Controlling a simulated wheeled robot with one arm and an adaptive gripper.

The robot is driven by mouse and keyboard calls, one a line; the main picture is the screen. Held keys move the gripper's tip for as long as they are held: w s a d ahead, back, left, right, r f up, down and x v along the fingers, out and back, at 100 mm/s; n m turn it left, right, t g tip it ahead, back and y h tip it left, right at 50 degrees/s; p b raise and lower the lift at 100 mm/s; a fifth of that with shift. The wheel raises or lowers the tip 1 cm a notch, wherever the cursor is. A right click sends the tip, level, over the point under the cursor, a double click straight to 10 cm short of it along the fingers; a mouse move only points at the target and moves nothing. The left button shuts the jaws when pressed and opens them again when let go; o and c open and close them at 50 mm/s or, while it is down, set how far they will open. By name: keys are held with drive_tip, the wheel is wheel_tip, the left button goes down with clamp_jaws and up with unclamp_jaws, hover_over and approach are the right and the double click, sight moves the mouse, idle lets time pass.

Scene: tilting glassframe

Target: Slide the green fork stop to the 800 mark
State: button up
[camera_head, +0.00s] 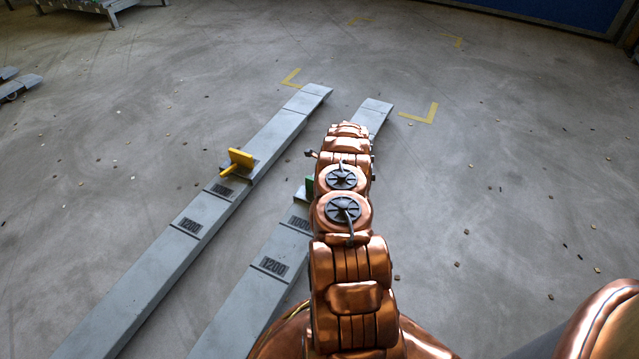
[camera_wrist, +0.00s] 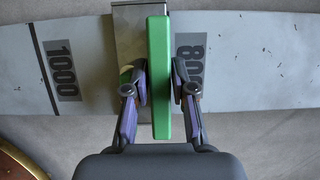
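The green fork stop (camera_wrist: 159,75) sits across the grey fork (camera_wrist: 265,60) in the wrist view, between the 1000 mark (camera_wrist: 63,70) on the left and the 800 mark (camera_wrist: 190,62) on the right. Its metal sleeve (camera_wrist: 130,38) shows left of the green plate. The plate stands just left of the 800 mark. My gripper (camera_wrist: 160,85) has one finger on each side of the plate, both close against it. The right finger partly covers the 800 mark. In the head view my arm hides most of the green fork stop (camera_head: 309,185) and the gripper.
A parallel fork (camera_head: 150,270) with a yellow stop (camera_head: 238,161) lies to the left. Yellow floor corner marks (camera_head: 422,115) lie beyond the fork tips. The floor on the right is open, with small scattered bits.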

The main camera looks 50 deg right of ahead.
drive_tip(key=shift+s, duration=0.1)
idle(0.3)
drive_tip(key=shift+s+d+r, duration=0.15)
drive_tip(key=shift+s+r, duration=0.15)
drive_tip(key=shift+r, duration=0.35)
drive_tip(key=v, duration=1)
drive_tip(key=shift+r, duration=0.25)
drive_tip(key=shift+r, duration=0.1)
